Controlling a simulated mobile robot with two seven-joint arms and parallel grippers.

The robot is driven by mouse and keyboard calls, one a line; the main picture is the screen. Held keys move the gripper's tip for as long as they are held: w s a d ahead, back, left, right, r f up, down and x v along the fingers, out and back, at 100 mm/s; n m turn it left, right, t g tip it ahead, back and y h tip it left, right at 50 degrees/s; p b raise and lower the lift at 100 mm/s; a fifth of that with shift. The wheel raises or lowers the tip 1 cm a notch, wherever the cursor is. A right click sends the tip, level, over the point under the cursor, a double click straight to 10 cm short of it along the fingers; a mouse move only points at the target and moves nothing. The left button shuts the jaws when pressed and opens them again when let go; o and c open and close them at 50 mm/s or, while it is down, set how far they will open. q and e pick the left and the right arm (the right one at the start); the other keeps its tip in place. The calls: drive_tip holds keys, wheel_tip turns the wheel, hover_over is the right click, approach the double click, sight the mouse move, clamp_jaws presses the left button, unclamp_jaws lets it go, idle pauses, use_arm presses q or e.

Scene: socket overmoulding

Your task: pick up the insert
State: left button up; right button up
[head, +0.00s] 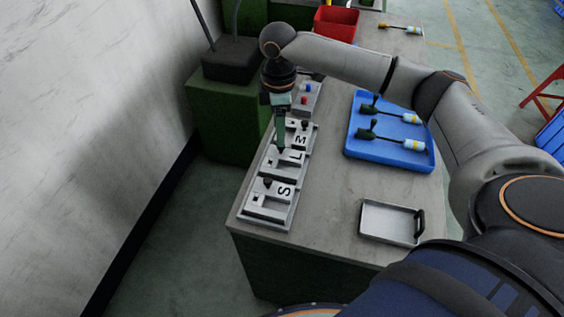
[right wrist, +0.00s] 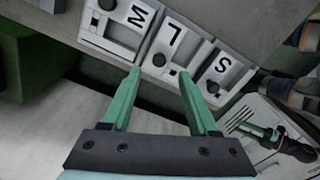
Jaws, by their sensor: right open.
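A grey fixture (head: 283,221) on the bench has three nests marked S, L and M. Each nest holds a small dark round-topped piece; I take these for inserts. The L one (right wrist: 159,59) shows in the right wrist view between and just beyond my fingertips, with the S one (right wrist: 213,87) and the M one (right wrist: 107,4) to either side. My right gripper (head: 280,146) points down over the L nest in the head view, and its green fingers (right wrist: 158,74) are apart and empty. The gripper partly hides the L nest in the head view.
A blue tray (head: 387,162) with dark corded parts lies right of the fixture. A small metal tray (head: 386,222) with a dark handle is nearer. A button box (head: 307,97) and a red bin (head: 336,24) stand farther back. The bench between fixture and trays is clear.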

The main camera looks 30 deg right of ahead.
sight(283, 161)
drive_tip(key=f, duration=0.5)
drive_tip(key=shift+d, duration=0.25)
drive_tip(key=shift+c, duration=0.3)
clamp_jaws()
drive_tip(key=shift+r, duration=0.1)
idle(0.7)
